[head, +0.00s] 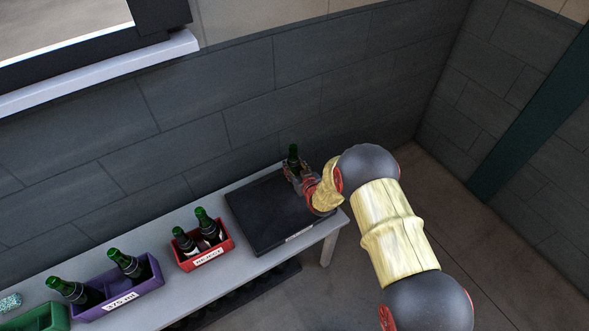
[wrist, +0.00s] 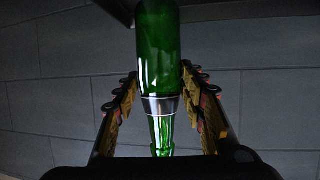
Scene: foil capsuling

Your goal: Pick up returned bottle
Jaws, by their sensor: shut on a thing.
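A green glass bottle (head: 293,153) stands roughly upright at the back right part of the black mat. Its lower part is hidden behind my gripper (head: 299,178), which is shut on it. In the wrist view the green bottle (wrist: 158,55) shows between the two fingers of my gripper (wrist: 165,85), with a silver band around it. I cannot tell whether its base touches the mat.
The black mat (head: 255,225) lies on the right end of a pale table (head: 185,215). To its left are a red crate (head: 207,262) labelled REJECT, a purple crate (head: 120,300) and a green crate (head: 40,320). The red and purple crates hold bottles. A dark wall stands behind.

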